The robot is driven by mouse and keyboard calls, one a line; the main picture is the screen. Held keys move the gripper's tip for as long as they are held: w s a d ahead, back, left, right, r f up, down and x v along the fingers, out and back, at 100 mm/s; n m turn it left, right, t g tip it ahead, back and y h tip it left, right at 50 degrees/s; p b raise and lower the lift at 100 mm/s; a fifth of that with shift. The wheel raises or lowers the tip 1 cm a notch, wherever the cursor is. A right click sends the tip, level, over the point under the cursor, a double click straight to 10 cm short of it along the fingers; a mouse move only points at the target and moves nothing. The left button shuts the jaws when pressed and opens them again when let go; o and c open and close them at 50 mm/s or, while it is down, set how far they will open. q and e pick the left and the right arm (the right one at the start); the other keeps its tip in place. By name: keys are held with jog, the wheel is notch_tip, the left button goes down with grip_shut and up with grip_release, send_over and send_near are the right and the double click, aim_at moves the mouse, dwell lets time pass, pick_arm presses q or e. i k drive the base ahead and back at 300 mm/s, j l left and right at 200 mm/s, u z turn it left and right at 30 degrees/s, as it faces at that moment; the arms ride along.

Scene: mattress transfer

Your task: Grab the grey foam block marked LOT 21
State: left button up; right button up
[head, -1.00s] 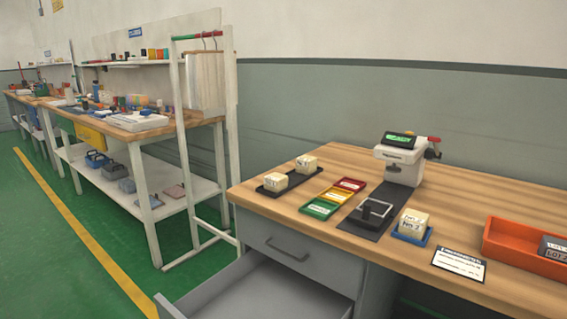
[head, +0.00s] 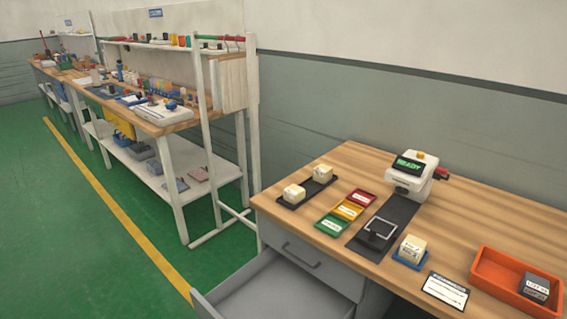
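A dark grey block (head: 535,287) with a pale label sits in the right end of an orange tray (head: 487,262) on the wooden desk. Its label is too small to read surely now; the earlier view shows "LOT 2" and then the picture's edge. It is the only grey block in the tray that I see. Neither of my grippers shows in the head view.
The desk (head: 341,167) also holds a white device (head: 415,180), a cream block (head: 412,247) on a blue tray, a black tray (head: 308,187) with two cream blocks, coloured cards and a white card (head: 446,291). An open drawer (head: 262,290) juts out below.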

aim_at(536, 289)
jog(key=z, duration=1.55)
